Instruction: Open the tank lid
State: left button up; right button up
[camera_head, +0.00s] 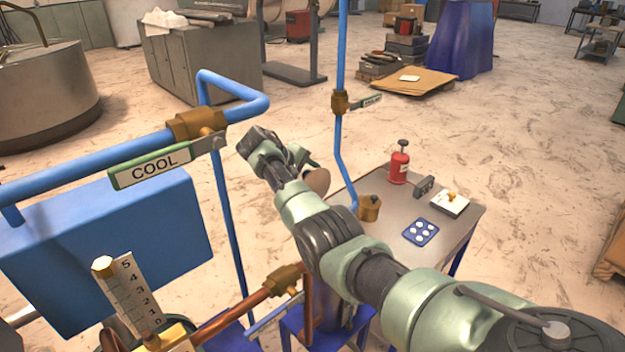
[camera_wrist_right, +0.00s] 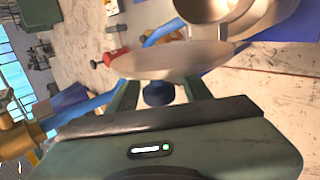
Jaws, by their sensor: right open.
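The tank lid (camera_head: 318,181) is a tan metal disc that shows just beyond my right wrist in the head view. In the right wrist view the lid (camera_wrist_right: 175,61) is seen nearly edge-on, apart from the round metal tank mouth (camera_wrist_right: 208,7), so it appears raised. Its dark blue knob (camera_wrist_right: 158,94) sits between the fingers of my right gripper (camera_wrist_right: 157,86). The gripper is open around the knob; I cannot tell whether a finger touches it. My arm hides most of the tank in the head view. My left gripper is not in view.
Blue pipes with a COOL valve handle (camera_head: 150,168) stand left of my arm. Open floor lies beyond.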

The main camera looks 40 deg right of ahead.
aim_at(304, 174)
jog(key=b+v, duration=0.2)
jog(key=v, duration=0.4)
jog(key=shift+a, duration=0.2)
jog(key=shift+a+r, duration=0.25)
jog(key=shift+r, duration=0.2)
jog(key=shift+b, duration=0.3)
